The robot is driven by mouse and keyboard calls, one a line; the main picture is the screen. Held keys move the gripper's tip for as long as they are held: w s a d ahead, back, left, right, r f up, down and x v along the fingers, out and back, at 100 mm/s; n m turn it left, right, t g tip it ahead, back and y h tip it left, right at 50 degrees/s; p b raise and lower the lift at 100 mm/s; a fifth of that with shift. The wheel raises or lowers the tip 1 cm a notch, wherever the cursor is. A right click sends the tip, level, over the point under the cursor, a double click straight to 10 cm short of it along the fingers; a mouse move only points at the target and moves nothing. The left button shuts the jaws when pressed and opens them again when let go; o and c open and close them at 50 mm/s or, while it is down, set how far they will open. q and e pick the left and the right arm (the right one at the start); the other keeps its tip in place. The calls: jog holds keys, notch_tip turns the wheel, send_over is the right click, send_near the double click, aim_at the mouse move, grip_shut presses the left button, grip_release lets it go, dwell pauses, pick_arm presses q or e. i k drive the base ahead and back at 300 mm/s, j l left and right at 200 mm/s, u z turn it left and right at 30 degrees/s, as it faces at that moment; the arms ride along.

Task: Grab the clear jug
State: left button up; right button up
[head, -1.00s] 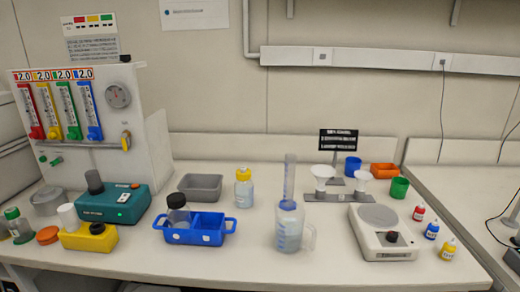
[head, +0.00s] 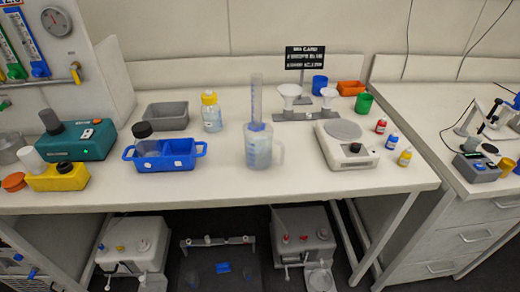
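The clear jug (head: 258,150) stands upright near the front middle of the white bench, with its handle to the right. It is see-through with blue markings and looks partly filled. A tall clear graduated cylinder (head: 256,98) rises right behind it; I cannot tell whether the two touch. Neither of my grippers shows in the head view.
The blue tray (head: 181,162) with a dark-capped bottle is left of the jug. The white scale (head: 345,158) is to its right. A yellow-capped bottle (head: 211,113) and a funnel stand (head: 307,114) are behind. Bench (head: 228,184) in front is clear.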

aim_at(259, 140)
jog(key=l, duration=0.6)
jog(key=i+l+z, duration=0.15)
jog(key=l, duration=1.1)
jog(key=z, duration=0.05)
